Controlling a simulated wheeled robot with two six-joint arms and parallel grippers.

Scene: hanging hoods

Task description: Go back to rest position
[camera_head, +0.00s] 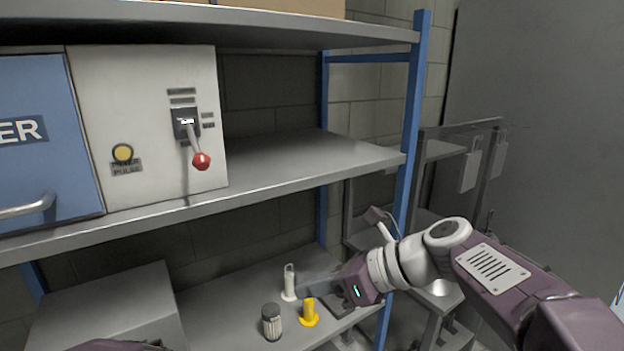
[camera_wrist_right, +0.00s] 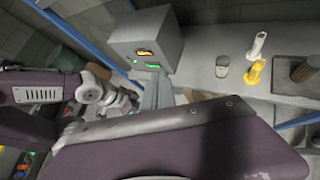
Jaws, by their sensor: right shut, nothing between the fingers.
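My right gripper (camera_head: 312,284) reaches in from the right over the lower shelf, just behind the yellow piece and beside the white tube. It is shut and empty. In the right wrist view its grey fingers (camera_wrist_right: 157,92) point toward a grey box. A purple part of my left arm shows at the bottom edge of the head view.
The lower shelf holds a white tube (camera_head: 289,282), a yellow piece (camera_head: 309,313), a dark-lidded jar (camera_head: 271,323) and a grey box (camera_head: 105,310). Above is a panel (camera_head: 150,130) with a red-knobbed lever (camera_head: 201,160). A blue post (camera_head: 412,130) stands near my right arm.

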